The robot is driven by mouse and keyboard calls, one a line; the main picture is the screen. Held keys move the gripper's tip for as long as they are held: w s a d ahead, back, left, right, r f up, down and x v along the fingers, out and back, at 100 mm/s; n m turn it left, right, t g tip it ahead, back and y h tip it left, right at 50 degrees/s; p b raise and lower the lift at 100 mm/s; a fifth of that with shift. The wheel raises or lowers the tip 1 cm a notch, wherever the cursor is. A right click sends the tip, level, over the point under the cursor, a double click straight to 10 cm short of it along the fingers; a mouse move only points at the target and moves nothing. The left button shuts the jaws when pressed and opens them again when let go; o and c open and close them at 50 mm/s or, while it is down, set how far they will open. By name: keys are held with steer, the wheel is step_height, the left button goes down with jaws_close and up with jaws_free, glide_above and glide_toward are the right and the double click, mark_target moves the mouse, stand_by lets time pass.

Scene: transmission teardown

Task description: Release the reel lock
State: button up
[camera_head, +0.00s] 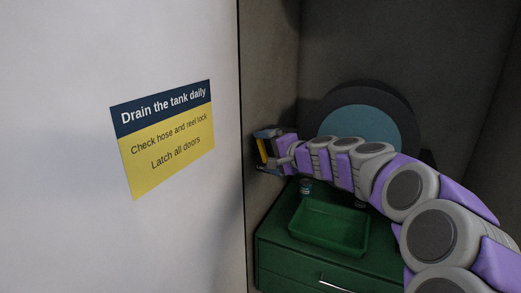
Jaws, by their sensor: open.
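A round reel-like disc with a dark rim (385,93) and a teal face (355,125) stands at the back of the recess, partly hidden by my arm. My gripper (262,148) is open at the left side of the recess, close to the recess's left wall. A narrow yellow piece (261,152) shows at its jaws. I cannot tell whether it is the reel lock or part of the gripper, or whether the jaws touch it. No other part is clearly a lock.
A green cabinet (275,236) with a silver drawer handle (335,284) stands below my arm. A green tray (328,228) and a small bluish-grey item (305,186) are on top. A white panel with a yellow and blue sign (163,138) fills the left.

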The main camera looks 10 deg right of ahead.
mark_target(262, 152)
steer(key=shift+x, duration=1.15)
steer(key=shift+w+a, duration=0.3)
steer(key=shift+a, duration=0.1)
steer(key=shift+f, duration=0.1)
steer(key=shift+c, duration=0.5)
steer(key=c, duration=1.1)
steer(key=shift+f, duration=0.1)
